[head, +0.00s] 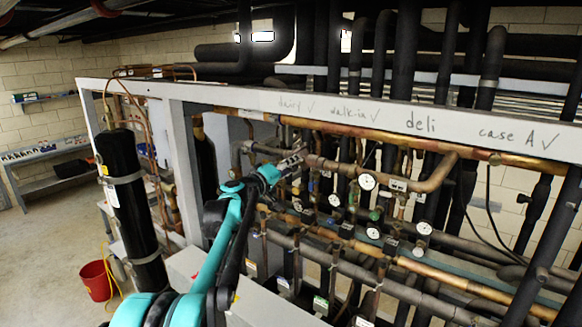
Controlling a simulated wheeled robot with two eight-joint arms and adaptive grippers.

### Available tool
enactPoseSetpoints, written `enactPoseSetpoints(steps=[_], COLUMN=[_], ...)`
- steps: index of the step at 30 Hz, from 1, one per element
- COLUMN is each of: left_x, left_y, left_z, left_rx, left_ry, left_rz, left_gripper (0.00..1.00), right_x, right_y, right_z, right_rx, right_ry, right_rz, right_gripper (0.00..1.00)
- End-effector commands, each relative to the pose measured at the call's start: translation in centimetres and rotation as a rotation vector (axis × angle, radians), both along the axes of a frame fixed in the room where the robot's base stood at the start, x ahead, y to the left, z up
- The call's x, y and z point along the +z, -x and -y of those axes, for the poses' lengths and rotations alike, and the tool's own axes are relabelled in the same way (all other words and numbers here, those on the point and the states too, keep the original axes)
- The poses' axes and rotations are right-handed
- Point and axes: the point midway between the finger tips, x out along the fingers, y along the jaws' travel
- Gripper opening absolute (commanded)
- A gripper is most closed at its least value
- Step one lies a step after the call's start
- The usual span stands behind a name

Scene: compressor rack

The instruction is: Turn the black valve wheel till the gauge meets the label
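My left gripper (292,162) is at the end of the teal arm, in among the copper pipes of the rack. It is small and seen from behind, so I cannot tell whether its fingers are open or shut. I cannot make out the black valve wheel for certain among the dark fittings near the gripper. A round white gauge (367,181) sits on the pipes right of the gripper, with a pale label (397,185) beside it. More gauges show lower down, one (424,228) at the right. Their needles are too small to read. My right gripper is not in view.
A pale beam (330,107) with handwritten words runs across the rack above the gripper. Copper and black pipes crowd the space around it. A black cylinder (127,190) stands at the left. A red bucket (96,280) is on the open floor, with a shelf (48,155) behind.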

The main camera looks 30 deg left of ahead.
Motion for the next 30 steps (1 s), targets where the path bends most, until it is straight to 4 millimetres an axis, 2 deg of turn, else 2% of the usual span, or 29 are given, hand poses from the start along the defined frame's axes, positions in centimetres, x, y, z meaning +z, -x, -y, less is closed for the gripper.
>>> enactPoseSetpoints(steps=[14,30], left_x=[-0.1,-0.2], left_y=[0.0,0.0], left_z=[0.0,-0.1], left_rx=[0.001,0.001], left_ry=[0.066,0.484], left_rz=[-0.006,-0.038], left_gripper=[0.06,0.06], right_x=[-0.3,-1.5], right_y=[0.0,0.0], right_z=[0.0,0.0], right_rx=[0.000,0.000], right_ry=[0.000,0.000], right_rz=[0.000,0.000], right_gripper=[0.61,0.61])
